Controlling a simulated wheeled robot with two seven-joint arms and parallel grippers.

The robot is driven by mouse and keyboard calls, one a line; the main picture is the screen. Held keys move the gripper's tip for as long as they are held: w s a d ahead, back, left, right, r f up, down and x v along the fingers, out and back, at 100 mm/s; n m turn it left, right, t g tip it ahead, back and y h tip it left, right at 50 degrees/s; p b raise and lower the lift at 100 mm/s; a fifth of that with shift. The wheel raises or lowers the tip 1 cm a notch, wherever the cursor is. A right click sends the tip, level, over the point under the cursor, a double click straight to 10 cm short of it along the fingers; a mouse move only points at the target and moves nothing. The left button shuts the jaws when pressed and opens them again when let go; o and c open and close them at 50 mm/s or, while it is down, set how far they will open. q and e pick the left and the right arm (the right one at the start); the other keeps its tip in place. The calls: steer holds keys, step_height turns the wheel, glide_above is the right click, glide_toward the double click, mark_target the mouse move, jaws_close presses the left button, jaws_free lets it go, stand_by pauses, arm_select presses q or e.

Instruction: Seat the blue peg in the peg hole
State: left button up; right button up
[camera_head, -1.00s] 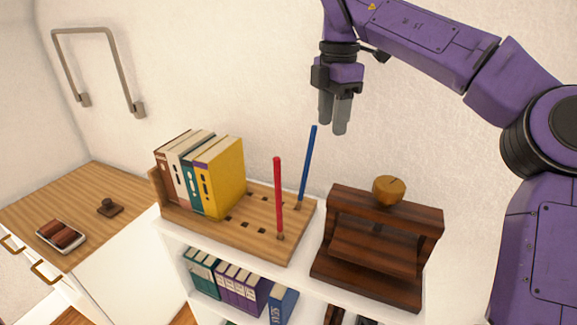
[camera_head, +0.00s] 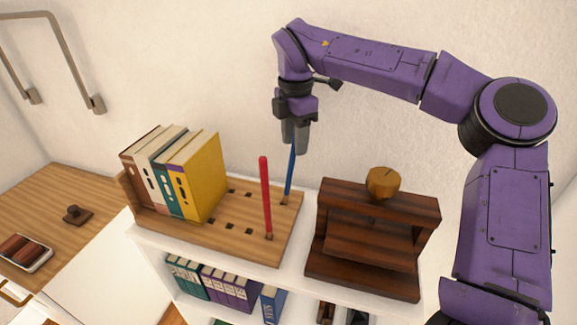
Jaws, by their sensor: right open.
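The blue peg (camera_head: 290,175) stands nearly upright, leaning slightly, at the back right corner of the wooden pegboard (camera_head: 190,232). Its lower end meets the board at a small dark spot; how deep it sits I cannot tell. The board has several small dark square holes (camera_head: 248,231). My right gripper (camera_head: 296,143) points down at the top of the blue peg, with its grey fingers open. The fingers hide the peg's top, and I cannot tell whether they touch it. My left gripper is not in view.
A red peg (camera_head: 266,200) stands upright in front of the blue peg. Several books (camera_head: 205,175) stand on the board's left. A dark wooden stand (camera_head: 375,240) with a yellowish wooden object (camera_head: 383,183) is to the right. The wall (camera_head: 200,70) is close behind.

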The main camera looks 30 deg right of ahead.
steer(key=shift+s+d, duration=0.1)
steer(key=shift+s, duration=0.25)
steer(key=shift+s+r, duration=0.1)
steer(key=c, duration=0.3)
steer(key=shift+w, duration=0.2)
jaws_close()
steer(key=shift+s, duration=0.1)
